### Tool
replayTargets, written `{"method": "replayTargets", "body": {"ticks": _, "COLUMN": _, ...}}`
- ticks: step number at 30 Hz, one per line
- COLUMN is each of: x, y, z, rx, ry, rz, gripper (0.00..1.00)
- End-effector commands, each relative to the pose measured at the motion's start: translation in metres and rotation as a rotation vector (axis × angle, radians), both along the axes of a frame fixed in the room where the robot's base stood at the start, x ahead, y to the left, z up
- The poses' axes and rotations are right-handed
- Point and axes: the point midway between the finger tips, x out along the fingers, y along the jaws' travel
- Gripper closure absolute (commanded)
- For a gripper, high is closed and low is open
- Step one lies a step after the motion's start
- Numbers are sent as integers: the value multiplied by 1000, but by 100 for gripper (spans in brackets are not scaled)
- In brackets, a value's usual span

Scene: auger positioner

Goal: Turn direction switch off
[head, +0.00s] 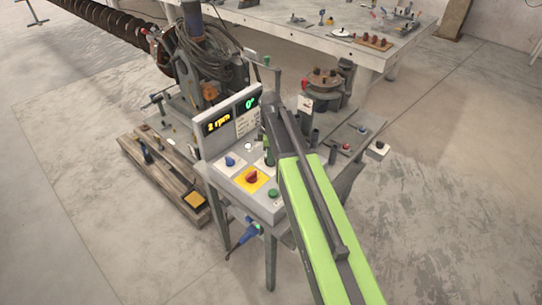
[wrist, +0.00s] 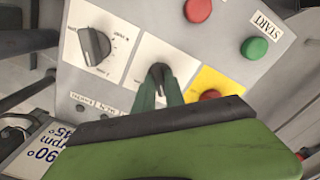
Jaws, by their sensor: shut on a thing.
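The control box (head: 225,190) stands on a small metal stand in the middle of the head view. My gripper (head: 268,152) reaches down to its sloped panel, and my arm hides part of the right side. In the wrist view, my gripper (wrist: 159,84) is shut on a small dark switch (wrist: 157,70) on a white plate. The fingers cover its lower part. Its label is not readable, so I cannot confirm from text that it is the direction switch.
In the wrist view, a black dial (wrist: 95,44), a red button (wrist: 198,10), a green START button (wrist: 254,48) and a red knob (wrist: 210,95) on yellow surround the held switch. A display (head: 217,120) rises behind the panel. A wooden pallet (head: 165,180) lies left.

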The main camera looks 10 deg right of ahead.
Motion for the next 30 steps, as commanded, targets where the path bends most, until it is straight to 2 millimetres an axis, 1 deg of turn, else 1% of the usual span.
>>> {"method": "replayTargets", "body": {"ticks": 18, "x": 3, "y": 0, "z": 0, "rx": 0, "ry": -7, "rz": -484, "gripper": 100}}
{"method": "replayTargets", "body": {"ticks": 24, "x": 3, "y": 0, "z": 1, "rx": 0, "ry": -7, "rz": -601, "gripper": 100}}
{"method": "replayTargets", "body": {"ticks": 30, "x": 3, "y": 1, "z": 1, "rx": 1, "ry": -7, "rz": -672, "gripper": 100}}
